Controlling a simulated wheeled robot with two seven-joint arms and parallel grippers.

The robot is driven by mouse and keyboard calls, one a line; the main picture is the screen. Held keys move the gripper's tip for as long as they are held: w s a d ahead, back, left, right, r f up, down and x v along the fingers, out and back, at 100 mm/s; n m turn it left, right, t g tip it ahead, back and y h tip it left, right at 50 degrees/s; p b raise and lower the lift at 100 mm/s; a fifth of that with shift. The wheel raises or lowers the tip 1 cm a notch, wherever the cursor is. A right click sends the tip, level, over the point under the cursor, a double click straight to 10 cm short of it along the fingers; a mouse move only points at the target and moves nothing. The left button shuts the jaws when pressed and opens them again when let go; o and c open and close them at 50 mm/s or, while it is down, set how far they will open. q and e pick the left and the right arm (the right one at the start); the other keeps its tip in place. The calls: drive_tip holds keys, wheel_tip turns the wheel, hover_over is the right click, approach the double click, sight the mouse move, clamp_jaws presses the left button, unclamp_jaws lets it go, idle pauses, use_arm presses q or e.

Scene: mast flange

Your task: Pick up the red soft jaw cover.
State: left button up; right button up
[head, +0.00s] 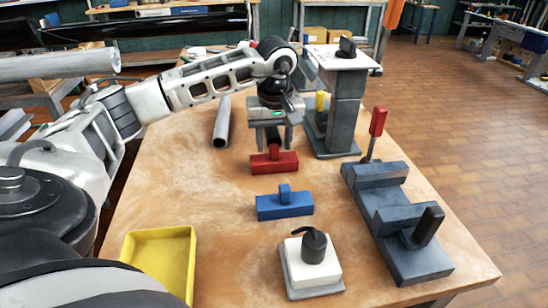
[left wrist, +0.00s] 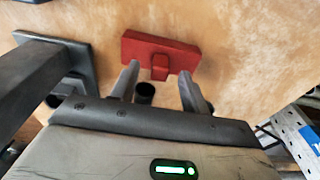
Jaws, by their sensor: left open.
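The red soft jaw cover (head: 274,163) lies on the wooden bench, a flat bar with a small raised grip on top. It also shows in the left wrist view (left wrist: 185,53). My left gripper (head: 273,147) is just above and behind it, pointing down. In the left wrist view my left gripper (left wrist: 160,80) is open, with its two fingers apart on either side of the raised grip's line. I cannot tell whether the fingers touch the cover. My right gripper is not in view.
A blue jaw cover (head: 285,204) lies nearer on the bench (head: 180,200). A grey vise (head: 395,222) stands right, a white block with a black knob (head: 313,262) in front, a yellow tray (head: 163,259) front left. A grey post stand (head: 340,110) and a tube (head: 221,122) are behind.

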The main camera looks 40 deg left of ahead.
use_arm(q)
wheel_tip(320, 180, down, 2)
drive_tip(key=shift+w+a+f, duration=0.1)
clamp_jaws()
